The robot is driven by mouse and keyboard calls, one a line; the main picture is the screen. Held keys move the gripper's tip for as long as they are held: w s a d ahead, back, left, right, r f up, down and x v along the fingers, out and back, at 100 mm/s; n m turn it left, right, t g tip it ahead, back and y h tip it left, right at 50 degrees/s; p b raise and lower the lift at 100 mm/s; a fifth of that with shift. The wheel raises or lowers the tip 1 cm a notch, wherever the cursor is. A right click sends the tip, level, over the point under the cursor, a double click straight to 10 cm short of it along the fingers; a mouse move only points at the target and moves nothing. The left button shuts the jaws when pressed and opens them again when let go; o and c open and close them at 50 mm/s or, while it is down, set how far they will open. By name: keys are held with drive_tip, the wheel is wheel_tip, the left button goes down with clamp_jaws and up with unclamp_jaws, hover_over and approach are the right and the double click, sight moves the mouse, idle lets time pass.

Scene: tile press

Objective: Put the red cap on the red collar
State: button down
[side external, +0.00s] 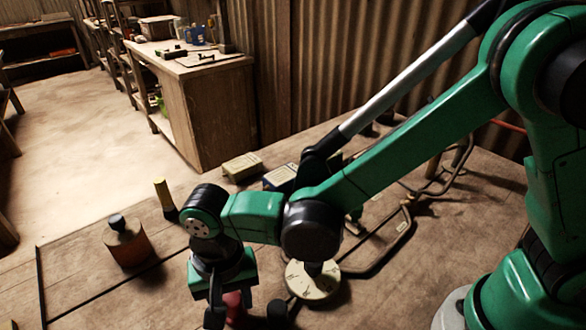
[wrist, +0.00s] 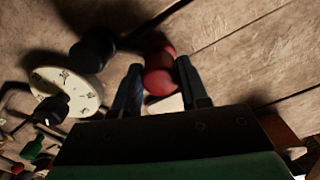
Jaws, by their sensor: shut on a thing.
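My gripper (wrist: 160,72) is shut on a red rounded thing (wrist: 158,82), which I take to be the red cap, between its two dark fingers. A second red rounded shape (wrist: 160,53) shows right against it in the wrist view. I cannot tell whether this is the red collar or part of the same piece. In the side view, red (side external: 233,303) shows beside my gripper (side external: 215,316) at the bottom edge. The arm and fingers hide most of it, so I cannot tell whether cap and collar touch.
A round black thing (wrist: 93,47) and a pale marked disc (wrist: 76,84) stand close by; the disc also shows in the side view (side external: 303,289). An orange-brown jar (side external: 128,248) and a yellow-topped post (side external: 162,190) stand left. Boxes (side external: 242,167) lie behind.

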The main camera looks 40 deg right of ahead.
sight(232, 298)
drive_tip(key=shift+f, duration=0.6)
idle(0.3)
drive_tip(key=c, duration=0.7)
unclamp_jaws()
drive_tip(key=shift+r, duration=0.15)
drive_tip(key=shift+r, duration=5.35)
drive_tip(key=d+n+t, duration=0.1)
drive_tip(key=d+t, duration=0.1)
drive_tip(key=d, duration=0.5)
drive_tip(key=d+r+n+t, duration=0.1)
drive_tip(key=d+n+t, duration=0.1)
drive_tip(key=d, duration=0.6)
drive_tip(key=d+n+t, duration=0.1)
drive_tip(key=d+t, duration=0.2)
drive_tip(key=d, duration=0.4)
drive_tip(key=shift+s+d+r, duration=0.2)
drive_tip(key=shift+d+r, duration=0.1)
